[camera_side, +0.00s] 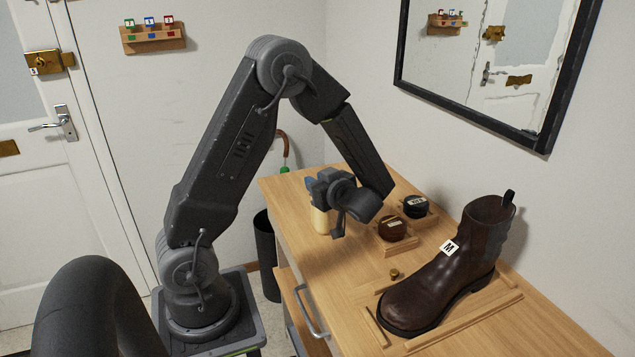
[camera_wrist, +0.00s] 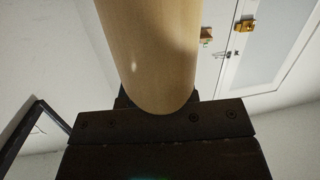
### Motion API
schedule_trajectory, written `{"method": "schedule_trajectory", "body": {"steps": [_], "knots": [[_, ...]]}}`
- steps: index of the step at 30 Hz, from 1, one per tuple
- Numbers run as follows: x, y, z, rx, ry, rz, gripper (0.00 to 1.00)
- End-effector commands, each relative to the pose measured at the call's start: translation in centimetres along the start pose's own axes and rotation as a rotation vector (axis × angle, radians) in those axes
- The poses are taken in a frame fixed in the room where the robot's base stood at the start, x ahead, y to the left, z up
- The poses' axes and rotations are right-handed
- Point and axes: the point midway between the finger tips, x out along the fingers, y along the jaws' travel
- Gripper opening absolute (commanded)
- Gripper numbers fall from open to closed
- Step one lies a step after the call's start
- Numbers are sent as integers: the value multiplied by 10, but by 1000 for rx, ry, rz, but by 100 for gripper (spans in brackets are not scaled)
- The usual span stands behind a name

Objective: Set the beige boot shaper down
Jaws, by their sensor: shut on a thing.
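The beige boot shaper (camera_side: 320,219) is at the left part of the wooden cabinet top, under my gripper (camera_side: 324,196). My gripper is shut on it. In the side view its lower end seems at or just above the wood; I cannot tell whether it touches. In the wrist view the boot shaper (camera_wrist: 152,50) fills the upper middle as a smooth, rounded beige shape in front of the dark gripper body (camera_wrist: 160,125). The gripper hides part of it in the side view.
A brown boot (camera_side: 440,275) tagged M stands in a wooden frame at the right. Two round tins (camera_side: 392,229) (camera_side: 415,206) sit in wooden holders, with a small brass knob (camera_side: 394,274) nearby. A mirror (camera_side: 480,60) hangs behind. A drawer (camera_side: 305,315) is partly open below.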

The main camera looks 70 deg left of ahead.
Motion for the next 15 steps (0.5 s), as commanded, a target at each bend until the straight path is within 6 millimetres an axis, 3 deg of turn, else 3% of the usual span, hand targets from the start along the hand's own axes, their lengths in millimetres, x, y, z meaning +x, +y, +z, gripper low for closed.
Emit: {"method": "schedule_trajectory", "body": {"steps": [5,6,15], "knots": [[0,0,2,1,1,0,7],[1,0,3,1,0,0,27],[1,0,2,0,0,0,52]]}}
